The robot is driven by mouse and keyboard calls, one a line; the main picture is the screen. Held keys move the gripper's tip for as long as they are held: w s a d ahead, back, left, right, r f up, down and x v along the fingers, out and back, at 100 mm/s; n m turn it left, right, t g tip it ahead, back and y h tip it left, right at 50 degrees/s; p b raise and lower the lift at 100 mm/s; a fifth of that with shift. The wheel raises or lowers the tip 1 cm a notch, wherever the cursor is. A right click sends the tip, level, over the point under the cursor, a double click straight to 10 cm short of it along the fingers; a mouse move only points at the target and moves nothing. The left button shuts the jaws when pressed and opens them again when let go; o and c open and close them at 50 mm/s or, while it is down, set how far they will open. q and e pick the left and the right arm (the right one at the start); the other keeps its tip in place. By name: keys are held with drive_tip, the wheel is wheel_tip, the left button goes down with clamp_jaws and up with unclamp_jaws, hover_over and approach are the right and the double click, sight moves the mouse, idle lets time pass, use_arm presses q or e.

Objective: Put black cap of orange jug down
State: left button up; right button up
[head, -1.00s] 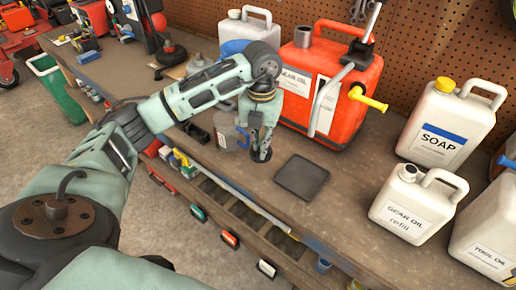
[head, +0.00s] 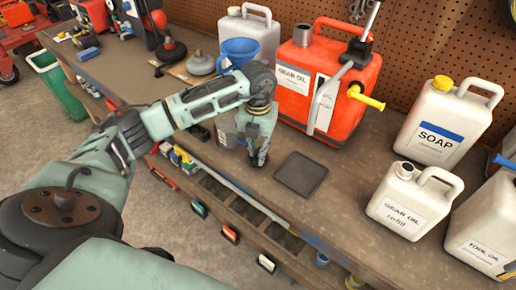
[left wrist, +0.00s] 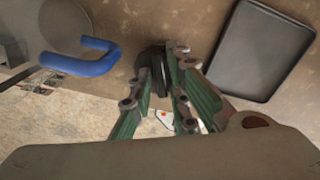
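The orange jug (head: 345,112), marked gear oil, stands upright at the back of the bench, with a grey neck on top that shows no cap. My left gripper (head: 257,156) is in front of the jug and to its left, low over the bench, pointing down. In the left wrist view its fingers (left wrist: 166,82) are closed around a dark round piece, the black cap (left wrist: 154,86). The fingers partly hide the cap; I cannot tell whether it touches the bench. My right gripper is not in view.
A flat dark tray (head: 289,181) lies right of my left gripper, empty. White soap (head: 436,140) and gear oil refill (head: 405,207) jugs stand at the right. Bare bench surrounds the tray.

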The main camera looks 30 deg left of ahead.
use_arm(q)
drive_tip(key=shift+o, duration=0.9)
drive_tip(key=shift+r, duration=0.1)
wheel_tip(320, 180, up, 12)
drive_tip(key=b, duration=0.2)
drive_tip(key=shift+b, duration=0.3)
